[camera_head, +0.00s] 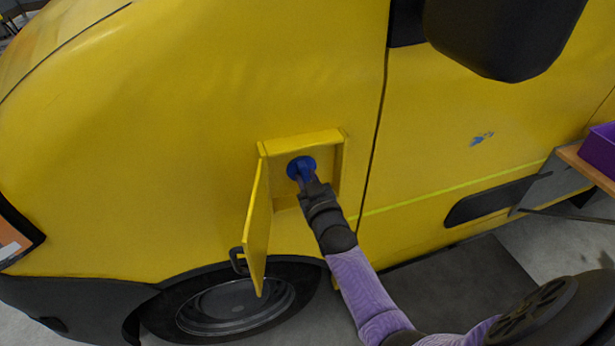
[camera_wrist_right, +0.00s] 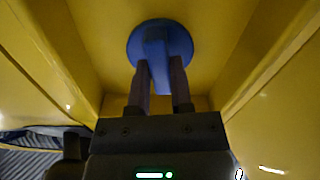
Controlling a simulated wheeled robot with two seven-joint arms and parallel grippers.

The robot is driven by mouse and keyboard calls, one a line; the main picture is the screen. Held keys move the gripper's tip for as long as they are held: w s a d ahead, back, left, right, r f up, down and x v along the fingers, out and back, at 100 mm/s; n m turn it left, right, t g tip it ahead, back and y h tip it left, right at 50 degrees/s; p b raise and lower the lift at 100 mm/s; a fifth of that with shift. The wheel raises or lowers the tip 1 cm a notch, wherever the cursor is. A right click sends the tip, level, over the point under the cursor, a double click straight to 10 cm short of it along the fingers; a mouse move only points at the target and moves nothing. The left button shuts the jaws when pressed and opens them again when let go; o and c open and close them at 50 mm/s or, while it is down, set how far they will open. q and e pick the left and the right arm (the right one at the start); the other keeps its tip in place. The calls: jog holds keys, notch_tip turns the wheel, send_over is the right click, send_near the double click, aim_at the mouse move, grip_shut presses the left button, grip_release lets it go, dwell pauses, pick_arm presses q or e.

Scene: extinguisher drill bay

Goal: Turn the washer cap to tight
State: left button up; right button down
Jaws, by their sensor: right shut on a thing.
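The blue washer cap (camera_head: 301,168) sits in a square yellow recess on the side of the yellow vehicle. In the right wrist view the cap (camera_wrist_right: 160,44) is a round disc with an upright grip bar standing out from it. My right gripper (camera_head: 306,182) reaches into the recess from below right. In the right wrist view my right gripper (camera_wrist_right: 161,82) has one finger on each side of the bar and is shut on it. The hinged yellow flap (camera_head: 257,228) stands open at the left of the recess. My left gripper is out of view.
The yellow recess frame (camera_head: 300,143) surrounds the cap closely. A wheel (camera_head: 236,306) lies below. A black mirror (camera_head: 503,38) hangs at upper right. A purple bin (camera_head: 600,150) stands on a wooden shelf (camera_head: 588,166) at the right edge.

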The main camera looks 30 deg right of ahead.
jog(key=shift+m, duration=1)
jog(key=c, duration=0.5)
grip_release()
jog(key=shift+s+a+p, duration=0.1)
jog(key=shift+s+p, duration=0.25)
jog(key=p+v, duration=0.2)
jog(key=v, duration=0.7)
jog(key=shift+s, duration=0.1)
